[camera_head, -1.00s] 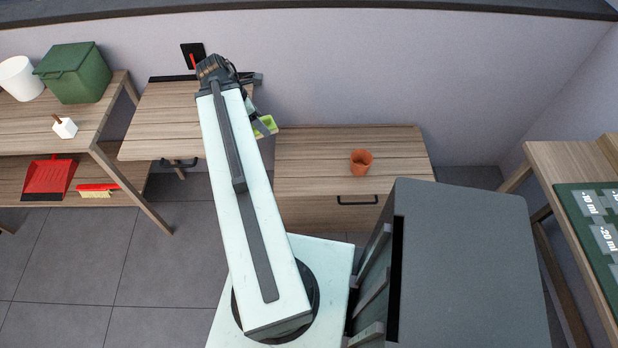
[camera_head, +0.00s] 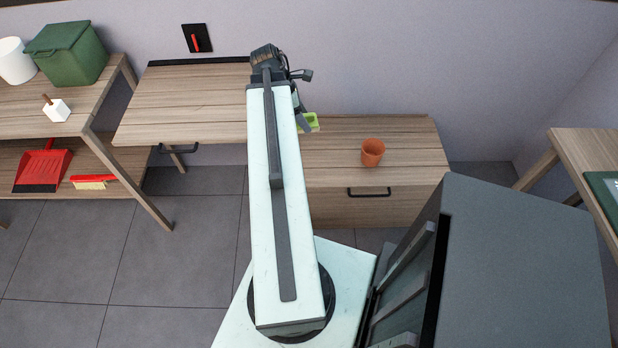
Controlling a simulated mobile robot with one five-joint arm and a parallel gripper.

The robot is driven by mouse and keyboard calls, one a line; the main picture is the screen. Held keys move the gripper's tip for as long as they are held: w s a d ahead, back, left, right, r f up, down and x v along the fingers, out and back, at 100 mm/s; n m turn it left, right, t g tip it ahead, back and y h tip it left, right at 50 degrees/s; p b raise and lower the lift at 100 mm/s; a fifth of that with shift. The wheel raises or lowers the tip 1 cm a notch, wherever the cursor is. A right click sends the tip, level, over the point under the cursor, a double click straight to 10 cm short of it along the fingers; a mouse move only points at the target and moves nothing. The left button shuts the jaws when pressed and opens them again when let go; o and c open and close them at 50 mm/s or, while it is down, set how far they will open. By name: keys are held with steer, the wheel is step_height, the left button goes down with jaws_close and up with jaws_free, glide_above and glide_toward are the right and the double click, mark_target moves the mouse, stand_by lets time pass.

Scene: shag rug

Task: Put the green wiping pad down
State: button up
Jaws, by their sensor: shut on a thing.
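The green wiping pad (camera_head: 313,122) shows as a small bright green piece at the right side of my arm's far end. My gripper (camera_head: 304,118) is shut on it, with a grey finger visible beside the pad. My arm hides part of the gripper and perhaps part of the pad. The pad appears over the back left part of the low wooden cabinet (camera_head: 408,132). I cannot tell whether it touches the cabinet top or hangs above it.
A terracotta pot (camera_head: 372,152) stands on the cabinet, right of the pad. A wooden desk (camera_head: 185,110) is to the left. A shelf unit (camera_head: 95,100) at far left holds a green bin (camera_head: 68,53). The cabinet top around the pot is clear.

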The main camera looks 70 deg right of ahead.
steer(key=d+f+m+b, duration=0.1)
steer(key=f+b, duration=0.6)
steer(key=f, duration=0.2)
steer(key=d+f+b, duration=0.2)
steer(key=f+b, duration=0.5)
steer(key=f, duration=0.2)
steer(key=shift+s+d+f+m+y+b, duration=0.2)
steer(key=shift+s+d+m+y+b, duration=0.1)
steer(key=shift+m, duration=0.1)
step_height(320, 180, down, 10)
steer(key=b, duration=1)
steer(key=shift+f, duration=0.2)
steer(key=shift+r, duration=0.25)
steer(key=shift+f, duration=0.2)
steer(key=o, duration=1.2)
steer(key=shift+w+r+p, duration=0.15)
steer(key=shift+r+p, duration=0.25)
steer(key=shift+r, duration=0.15)
steer(key=p+v, duration=1)
steer(key=v, duration=0.1)
steer(key=shift+w+a+r, duration=0.1)
steer(key=shift+w, duration=0.2)
